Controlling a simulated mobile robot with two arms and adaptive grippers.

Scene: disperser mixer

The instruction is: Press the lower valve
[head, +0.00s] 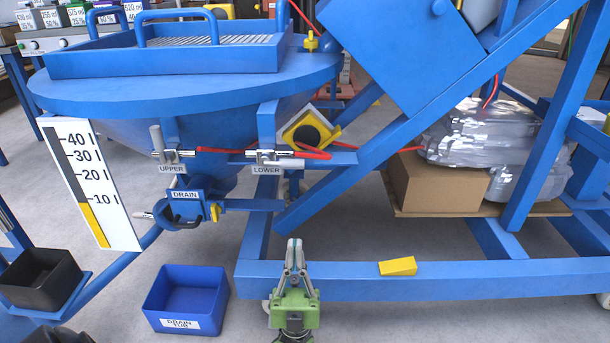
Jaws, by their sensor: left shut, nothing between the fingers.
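The lower valve (268,157) is a small silver valve above the LOWER label, on a blue bar at the front of the blue mixer tank. Its grey lever appears to lie sideways, and a red hose shows beside it. The upper valve (160,148) sits to its left above the UPPER label, with its lever standing up. My left gripper (293,243) has a green body and grey fingers. Its fingers are shut and empty, pointing up, below the lower valve in the picture and apart from it. My right gripper is not in view.
The drain valve (184,208) hangs below the upper valve. A blue drain tub (188,298) stands on the floor left of my gripper. The blue frame's low beam (340,283) and a yellow wedge (398,266) lie right. A level gauge (90,185) stands left.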

